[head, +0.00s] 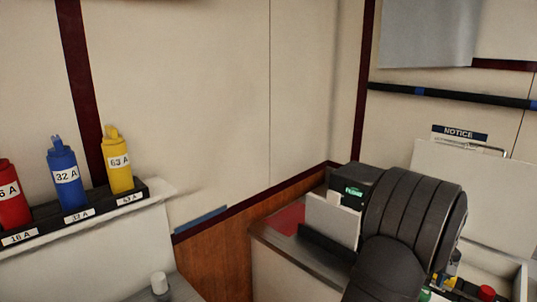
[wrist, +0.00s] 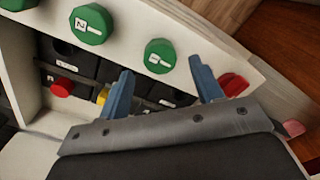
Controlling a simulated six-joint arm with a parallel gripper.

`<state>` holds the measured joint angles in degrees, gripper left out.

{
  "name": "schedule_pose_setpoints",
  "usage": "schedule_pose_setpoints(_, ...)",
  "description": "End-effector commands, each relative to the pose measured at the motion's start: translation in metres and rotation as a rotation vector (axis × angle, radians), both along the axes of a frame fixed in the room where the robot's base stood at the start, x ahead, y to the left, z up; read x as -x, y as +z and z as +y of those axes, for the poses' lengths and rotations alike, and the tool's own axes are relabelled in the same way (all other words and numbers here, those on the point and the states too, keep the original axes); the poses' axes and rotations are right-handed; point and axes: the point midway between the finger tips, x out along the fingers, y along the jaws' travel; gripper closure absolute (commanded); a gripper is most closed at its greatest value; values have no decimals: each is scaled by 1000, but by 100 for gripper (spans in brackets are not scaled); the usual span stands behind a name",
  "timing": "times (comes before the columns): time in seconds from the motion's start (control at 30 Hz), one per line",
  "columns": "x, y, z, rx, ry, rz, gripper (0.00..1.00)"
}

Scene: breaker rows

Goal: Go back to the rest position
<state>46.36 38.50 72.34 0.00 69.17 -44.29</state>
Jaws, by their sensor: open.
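My gripper (wrist: 162,75) shows in the wrist view with its two blue fingers spread apart and nothing held between them. In the head view my dark arm covers part of the panel, and my fingers are hidden.
In the head view, red (head: 12,197), blue (head: 66,175) and yellow (head: 118,163) labelled plugs stand in a black rack (head: 102,207) at left. A red mat (head: 287,217) lies on the counter left of my arm. A NOTICE sign (head: 459,133) is at right.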

Motion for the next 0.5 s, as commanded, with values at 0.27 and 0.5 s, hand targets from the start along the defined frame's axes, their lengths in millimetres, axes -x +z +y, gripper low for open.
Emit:
schedule_pose_setpoints(0.27, -1, -15, -1, 4, 0, -5, 40)
schedule_pose_setpoints(0.5, 23, 21, -6, 1, -3, -1, 40)
